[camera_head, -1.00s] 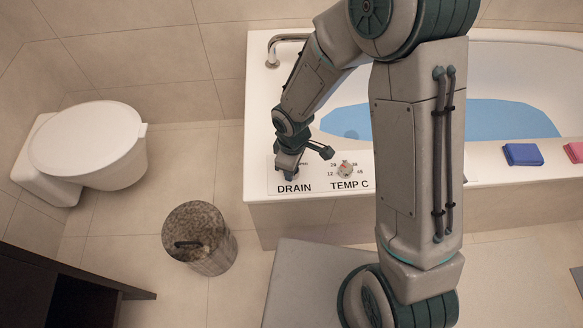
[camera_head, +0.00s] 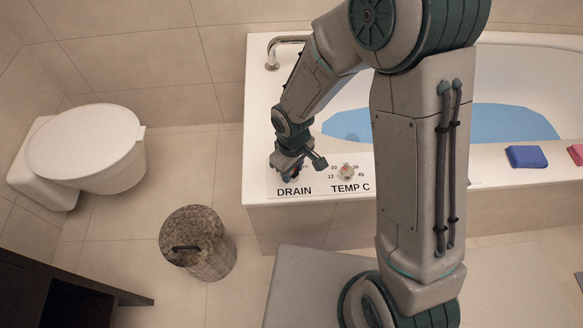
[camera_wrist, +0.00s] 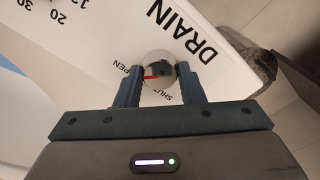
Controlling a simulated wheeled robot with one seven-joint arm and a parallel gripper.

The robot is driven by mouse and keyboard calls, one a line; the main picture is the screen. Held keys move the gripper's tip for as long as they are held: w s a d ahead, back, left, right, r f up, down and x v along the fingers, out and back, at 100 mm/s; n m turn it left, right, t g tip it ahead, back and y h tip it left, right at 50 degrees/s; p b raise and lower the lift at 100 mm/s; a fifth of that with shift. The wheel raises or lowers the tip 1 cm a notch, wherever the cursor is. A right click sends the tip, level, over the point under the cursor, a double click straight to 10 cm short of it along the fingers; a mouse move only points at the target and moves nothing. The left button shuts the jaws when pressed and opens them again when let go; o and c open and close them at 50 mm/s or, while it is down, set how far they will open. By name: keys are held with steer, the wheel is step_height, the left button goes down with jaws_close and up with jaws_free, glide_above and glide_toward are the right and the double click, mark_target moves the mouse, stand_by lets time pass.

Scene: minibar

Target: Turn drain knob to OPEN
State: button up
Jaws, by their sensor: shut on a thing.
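The drain knob (camera_wrist: 161,72) is a round, shiny knob with a red mark, on a white panel (camera_head: 318,190) at the tub's near left corner. In the wrist view my gripper (camera_wrist: 160,78) has one finger on each side of the knob and is shut on it. The red mark is on the knob's left side, facing the partly covered letters "PEN". The partly hidden letters "SHU" show below the knob. In the head view my gripper (camera_head: 284,172) hides most of the knob above the word DRAIN.
A temperature knob (camera_head: 346,173) with a number scale sits just right of my gripper. The white tub (camera_head: 258,120) holds blue water (camera_head: 490,120), with a faucet (camera_head: 272,52) at its left end. A blue folded cloth (camera_head: 525,157) lies on the rim. A bin (camera_head: 205,250) stands on the floor.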

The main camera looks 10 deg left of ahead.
mark_target(293, 172)
steer(key=shift+s+d, duration=0.1)
steer(key=o, duration=1)
step_height(293, 172, up, 14)
steer(key=p, duration=0.3)
steer(key=shift+f+p, duration=0.1)
steer(key=shift+p, duration=0.2)
steer(key=s+d+r+m+t+p, duration=0.1)
steer(key=s+d+r+m+p, duration=0.1)
steer(key=d+r+m+p, duration=0.2)
steer(key=s+d+r+m+t+p, duration=0.1)
steer(key=s+d+r+m+p, duration=0.2)
steer(key=d+r+p, duration=0.3)
steer(key=s+d+r+m+p, duration=0.2)
steer(key=d+r+m+p, duration=0.2)
steer(key=d+r, duration=0.8)
steer(key=shift+s+d+r+m+t+p, duration=0.1)
steer(key=shift+r+m+t+p, duration=0.1)
steer(key=shift+r, duration=0.8)
steer(key=shift+s+a+r+m+t+p, duration=0.1)
steer(key=shift+r+p, duration=0.1)
steer(key=shift+r, duration=0.75)
steer(key=shift+s+d+r+m+t+p, duration=0.1)
steer(key=shift+r+p, duration=0.1)
steer(key=shift+r, duration=0.8)
